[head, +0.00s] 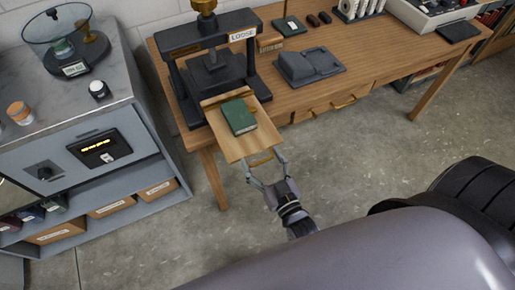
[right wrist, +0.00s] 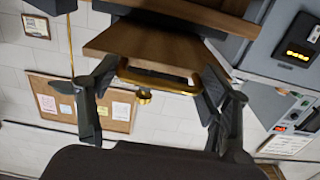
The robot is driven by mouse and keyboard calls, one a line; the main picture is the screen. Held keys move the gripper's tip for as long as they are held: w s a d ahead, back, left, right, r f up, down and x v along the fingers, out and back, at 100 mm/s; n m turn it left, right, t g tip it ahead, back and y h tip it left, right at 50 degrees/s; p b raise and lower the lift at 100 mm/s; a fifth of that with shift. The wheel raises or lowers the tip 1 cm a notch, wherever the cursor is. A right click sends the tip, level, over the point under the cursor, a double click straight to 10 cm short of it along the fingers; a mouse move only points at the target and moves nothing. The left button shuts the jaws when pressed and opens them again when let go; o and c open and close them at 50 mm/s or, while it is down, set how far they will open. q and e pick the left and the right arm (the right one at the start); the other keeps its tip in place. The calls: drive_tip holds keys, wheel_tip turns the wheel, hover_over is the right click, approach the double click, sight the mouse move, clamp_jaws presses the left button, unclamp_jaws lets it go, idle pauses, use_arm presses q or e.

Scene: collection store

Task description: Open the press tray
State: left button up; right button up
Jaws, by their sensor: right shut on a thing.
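The press (head: 213,60) is a dark frame on the wooden table, with a brass screw on top and a label reading LOOSE. Its wooden press tray (head: 235,150) sticks out toward me past the table's front edge, with a green book (head: 239,116) lying on it. My right gripper (head: 265,168) is at the tray's front, shut on the brass handle (head: 261,160). In the right wrist view the handle (right wrist: 155,80) spans between the two fingers, under the tray board (right wrist: 150,48). My left gripper is not in view.
A grey cabinet (head: 90,120) with a lit panel and boxes stands left of the table. A dark grey object (head: 308,66) lies on the table right of the press. A drawer with a brass pull (head: 343,102) is in the table front. The floor (head: 390,150) in front is clear.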

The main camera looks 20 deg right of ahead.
drive_tip(key=shift+s+f, duration=0.1)
drive_tip(key=shift+s, duration=0.1)
drive_tip(key=o, duration=1.4)
drive_tip(key=shift+d, duration=0.1)
drive_tip(key=shift+o, duration=0.2)
drive_tip(key=shift+s, duration=0.1)
